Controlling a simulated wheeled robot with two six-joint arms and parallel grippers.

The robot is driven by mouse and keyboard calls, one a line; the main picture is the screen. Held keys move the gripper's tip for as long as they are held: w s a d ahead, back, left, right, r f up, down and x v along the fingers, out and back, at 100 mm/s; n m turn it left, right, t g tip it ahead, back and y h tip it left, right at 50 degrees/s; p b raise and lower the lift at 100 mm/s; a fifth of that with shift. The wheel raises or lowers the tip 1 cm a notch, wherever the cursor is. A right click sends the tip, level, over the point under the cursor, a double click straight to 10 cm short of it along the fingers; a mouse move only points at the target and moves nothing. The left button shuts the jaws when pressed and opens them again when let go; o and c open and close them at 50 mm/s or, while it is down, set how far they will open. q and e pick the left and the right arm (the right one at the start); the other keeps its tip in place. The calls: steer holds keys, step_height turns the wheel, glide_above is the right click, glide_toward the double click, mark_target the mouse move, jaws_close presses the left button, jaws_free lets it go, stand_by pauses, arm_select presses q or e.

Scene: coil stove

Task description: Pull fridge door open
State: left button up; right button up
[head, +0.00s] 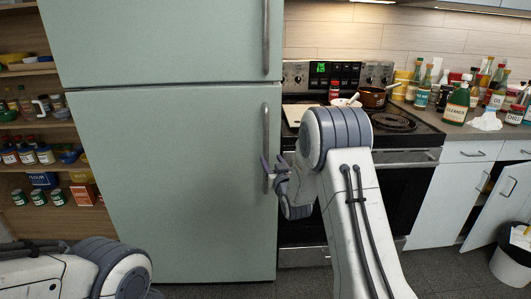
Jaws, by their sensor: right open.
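The fridge is pale green, with an upper door (160,42) and a taller lower door (180,190), both shut. Each door has a vertical grey handle along its right edge: the upper handle (266,38) and the lower handle (265,130). My right gripper (268,175) is open at the lower part of the lower handle, its fingers close about it. I cannot tell whether they touch the handle. My left arm shows at the bottom left, but its gripper is out of view.
A coil stove (400,130) with a copper pot (372,96) stands right of the fridge. Bottles crowd the counter (455,128). A cabinet door (500,205) hangs open near a white bin (512,262). Shelves of jars (35,175) stand left.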

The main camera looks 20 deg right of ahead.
mark_target(267, 151)
steer(key=w, duration=0.8)
steer(key=shift+d+p, duration=0.3)
steer(key=shift+p, duration=0.05)
jaws_close()
stand_by(0.9)
